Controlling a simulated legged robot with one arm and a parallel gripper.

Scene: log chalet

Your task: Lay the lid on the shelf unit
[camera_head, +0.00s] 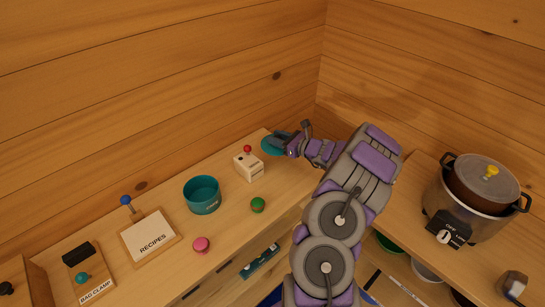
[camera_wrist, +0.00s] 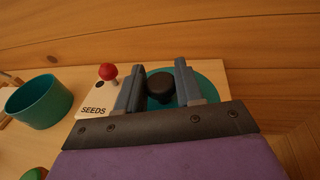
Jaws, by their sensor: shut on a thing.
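The lid is a round teal disc (camera_head: 268,145) with a black knob (camera_wrist: 160,88). My gripper (camera_head: 284,145) is shut on the knob, with a finger on each side of it in the wrist view (camera_wrist: 159,80). The lid is over the far end of the wooden shelf unit (camera_head: 226,226), near the wall corner. It looks about level, but I cannot tell whether it touches the top. My gripper hides part of the lid.
A white SEEDS box (camera_head: 249,167) with a red knob stands close to the lid. A cooker (camera_head: 466,202) stands right.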

